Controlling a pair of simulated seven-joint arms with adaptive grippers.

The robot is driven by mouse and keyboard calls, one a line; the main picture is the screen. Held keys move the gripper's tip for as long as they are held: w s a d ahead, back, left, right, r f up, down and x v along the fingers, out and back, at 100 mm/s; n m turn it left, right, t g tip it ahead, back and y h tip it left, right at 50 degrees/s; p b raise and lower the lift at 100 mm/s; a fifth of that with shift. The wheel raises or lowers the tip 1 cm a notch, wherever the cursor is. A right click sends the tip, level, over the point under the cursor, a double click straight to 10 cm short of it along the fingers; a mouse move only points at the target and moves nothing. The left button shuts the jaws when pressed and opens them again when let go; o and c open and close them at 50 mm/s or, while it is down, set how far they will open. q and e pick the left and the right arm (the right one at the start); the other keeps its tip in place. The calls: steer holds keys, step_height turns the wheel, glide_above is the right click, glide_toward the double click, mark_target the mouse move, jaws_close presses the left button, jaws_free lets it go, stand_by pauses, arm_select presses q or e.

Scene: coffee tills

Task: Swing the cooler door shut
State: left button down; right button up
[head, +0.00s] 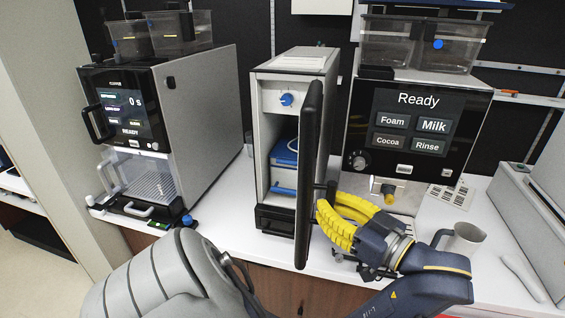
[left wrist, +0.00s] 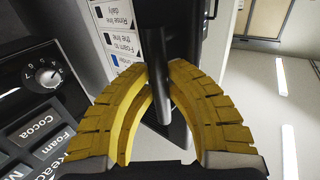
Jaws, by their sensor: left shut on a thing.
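The cooler (head: 261,135) is a narrow grey cabinet between two coffee machines. Its black door (head: 308,165) stands open, seen nearly edge-on and swung out toward me. My left gripper (head: 322,212), with yellow ridged fingers, is at the right side of the door, by its handle. In the left wrist view the dark handle bar (left wrist: 158,92) lies between the curved yellow fingers (left wrist: 155,75), which close around it. A blue container (head: 286,152) is inside the cooler. My right gripper is not in view.
A coffee machine (head: 195,110) stands at left, and another with a "Ready" screen (head: 418,100) at right. A grey pitcher (head: 464,240) stands on the white counter right of my gripper. Clear counter (head: 225,215) lies between the left machine and the cooler.

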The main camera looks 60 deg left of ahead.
mark_target(309, 205)
arm_select(q)
steer(key=shift+s+a, duration=0.6)
steer(key=shift+s, duration=0.2)
steer(key=shift+s+a, duration=0.6)
steer(key=shift+s, duration=0.15)
steer(key=shift+s, duration=0.1)
steer(key=shift+s+a, duration=0.7)
steer(key=shift+a, duration=0.15)
steer(key=shift+s+a, duration=0.65)
steer(key=shift+a, duration=0.2)
